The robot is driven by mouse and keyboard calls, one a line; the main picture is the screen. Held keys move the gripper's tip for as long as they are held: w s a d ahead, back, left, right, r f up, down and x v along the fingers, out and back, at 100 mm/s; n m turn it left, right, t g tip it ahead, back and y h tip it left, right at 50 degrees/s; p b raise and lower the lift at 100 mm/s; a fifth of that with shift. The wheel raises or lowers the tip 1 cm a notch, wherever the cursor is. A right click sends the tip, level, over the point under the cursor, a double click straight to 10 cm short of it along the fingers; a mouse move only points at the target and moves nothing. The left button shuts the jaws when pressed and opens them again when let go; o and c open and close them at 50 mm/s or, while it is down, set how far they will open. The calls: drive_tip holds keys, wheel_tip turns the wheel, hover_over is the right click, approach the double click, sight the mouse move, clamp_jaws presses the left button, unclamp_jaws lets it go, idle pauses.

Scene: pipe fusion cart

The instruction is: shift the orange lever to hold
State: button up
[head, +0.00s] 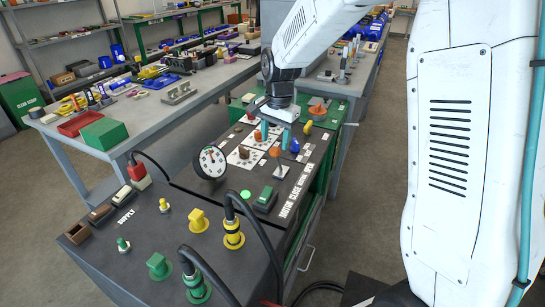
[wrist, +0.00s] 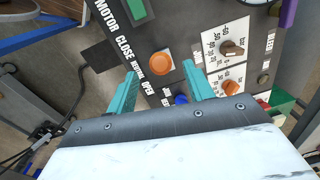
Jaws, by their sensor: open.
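The orange lever has a round orange knob (head: 279,172) on a thin stem, standing on the dark top of the cart. In the wrist view its knob (wrist: 161,64) shows between the fingertips, beside printed words including CLOSE and OPEN. My gripper (head: 275,136) is open with teal fingers and hangs above the panel, apart from the knob in the head view. The wrist view also shows my gripper (wrist: 160,71) empty. The knob hides the lever's base in the wrist view.
A blue knob (wrist: 181,99) is close beside the lever. White dial plates (head: 240,155) with knobs, a green switch (head: 265,199), a round gauge (head: 211,161) and yellow fittings (head: 197,220) surround it. Black hoses (head: 262,235) arch at the front.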

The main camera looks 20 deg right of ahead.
sight(278, 160)
drive_tip(key=f, duration=0.8)
drive_tip(key=shift+w, duration=0.3)
